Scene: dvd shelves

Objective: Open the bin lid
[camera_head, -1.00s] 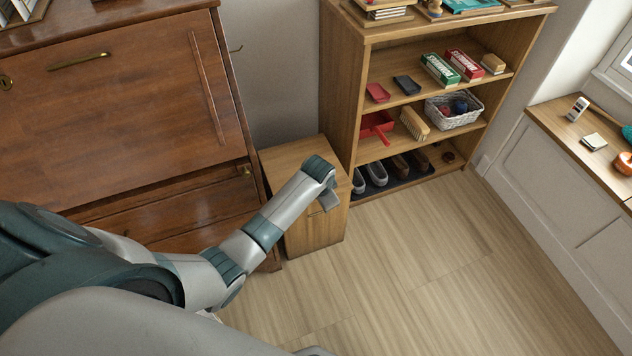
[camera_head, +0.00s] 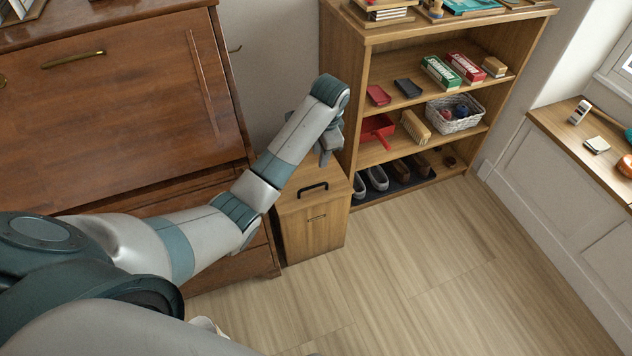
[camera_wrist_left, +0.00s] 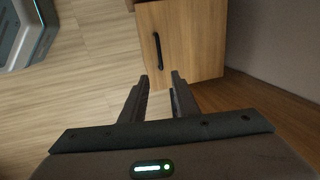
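The bin is a light wooden box (camera_head: 318,232) standing on the floor between the brown cabinet and the shelf. Its lid (camera_head: 295,203) looks closed and carries a black bar handle (camera_head: 313,188) near the front edge. In the left wrist view the lid (camera_wrist_left: 196,38) and handle (camera_wrist_left: 157,50) lie just beyond the fingertips. My left gripper (camera_head: 326,153) hangs above the back part of the lid, apart from the handle. The left wrist view shows its two fingers (camera_wrist_left: 160,78) parted with nothing between them. My arm hides part of the lid. My right gripper is not seen.
The brown cabinet (camera_head: 130,110) stands close on the bin's left. The wooden shelf (camera_head: 341,80) stands close on its right, with shoes (camera_head: 377,178) on the bottom level. A wall is behind. The floor (camera_head: 420,260) in front is clear.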

